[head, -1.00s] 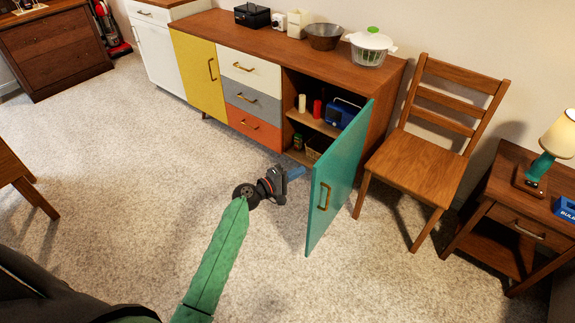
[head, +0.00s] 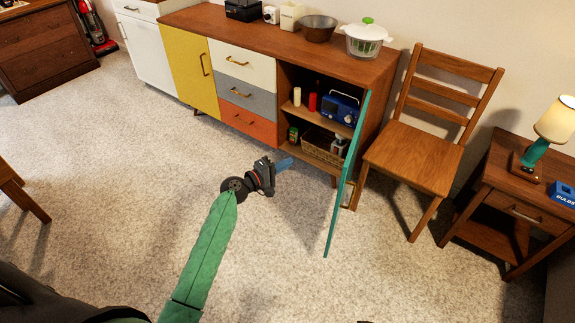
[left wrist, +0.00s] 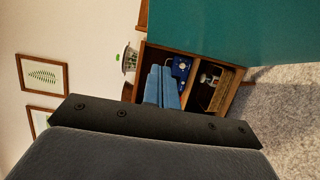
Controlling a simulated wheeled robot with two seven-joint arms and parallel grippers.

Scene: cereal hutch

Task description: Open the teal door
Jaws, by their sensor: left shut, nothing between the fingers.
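The teal door (head: 347,180) of the sideboard stands wide open in the head view, seen nearly edge-on and swung out toward me. In the left wrist view the teal door (left wrist: 250,30) fills the upper right. My left gripper (head: 288,163) is shut and empty in front of the open compartment, to the left of the door's inner side. Its blue fingers (left wrist: 162,88) show together in the left wrist view. I cannot tell whether they touch the door; a gap shows in the head view. My right gripper is not in view.
The open compartment holds a blue radio (head: 340,106), candles and a basket (head: 322,146). A wooden chair (head: 425,150) stands close to the right of the door. A side table (head: 500,205) stands farther right. Carpet in front is clear.

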